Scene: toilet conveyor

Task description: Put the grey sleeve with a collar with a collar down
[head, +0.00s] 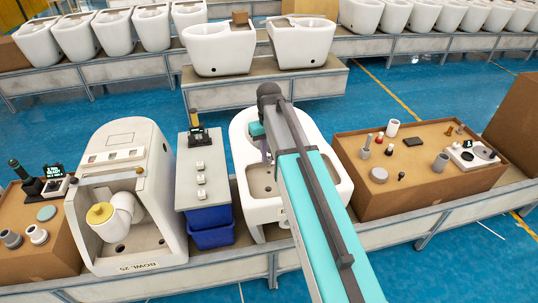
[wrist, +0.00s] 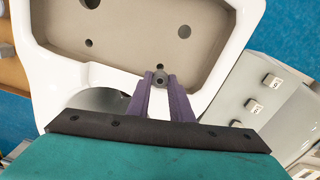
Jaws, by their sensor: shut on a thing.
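In the head view the purple fingers (head: 265,151) show beside my arm, over the white toilet (head: 256,213). The sleeve cannot be made out there.
A grey stand with white switches (head: 199,165) and blue bins (head: 212,229) is left of the toilet. A cardboard box top (head: 415,180) holding several small parts is on the right. Another toilet (head: 145,247) and a cardboard box (head: 50,264) with rings stand further left.

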